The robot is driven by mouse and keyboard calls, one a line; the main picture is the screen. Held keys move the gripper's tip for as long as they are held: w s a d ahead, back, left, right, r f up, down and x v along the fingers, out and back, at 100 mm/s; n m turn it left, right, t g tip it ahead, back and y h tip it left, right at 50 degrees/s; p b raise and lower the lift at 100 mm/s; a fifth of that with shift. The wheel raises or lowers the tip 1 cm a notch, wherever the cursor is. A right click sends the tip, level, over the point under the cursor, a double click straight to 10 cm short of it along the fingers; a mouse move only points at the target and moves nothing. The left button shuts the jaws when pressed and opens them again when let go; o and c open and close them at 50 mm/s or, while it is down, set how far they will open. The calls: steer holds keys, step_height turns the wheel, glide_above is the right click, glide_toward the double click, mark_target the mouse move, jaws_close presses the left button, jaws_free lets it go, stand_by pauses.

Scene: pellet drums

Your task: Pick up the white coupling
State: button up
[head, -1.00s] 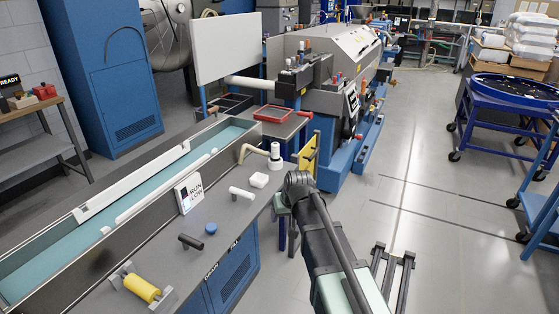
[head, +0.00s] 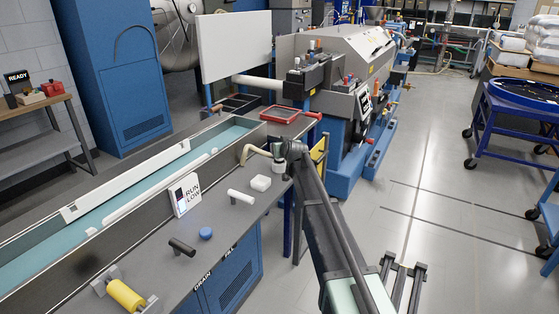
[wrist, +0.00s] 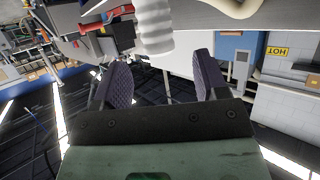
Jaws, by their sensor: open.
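The white coupling (wrist: 153,27), a ribbed white upright piece, shows at the top middle of the wrist view, just beyond my fingertips and in line with the gap between them. In the head view the white coupling (head: 278,168) stands at the far end of the grey bench, its upper part mostly hidden by my wrist. My gripper (wrist: 162,75) is open, with nothing between its two dark fingers. In the head view my gripper (head: 284,151) is at the coupling, its fingers hard to make out.
A beige hose (head: 254,151) curves close beside the coupling. A white block (head: 261,183), a white cylinder (head: 241,197), a blue cap (head: 206,233) and a dark cylinder (head: 182,246) are nearer on the bench. A sign (head: 186,194) stands by the trough.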

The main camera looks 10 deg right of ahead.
steer(key=b+x, duration=0.1)
steer(key=x, duration=0.4)
steer(key=shift+f+b, duration=0.1)
steer(key=shift+b, duration=0.2)
steer(key=shift+d, duration=0.1)
steer(key=shift+c, duration=0.5)
jaws_close()
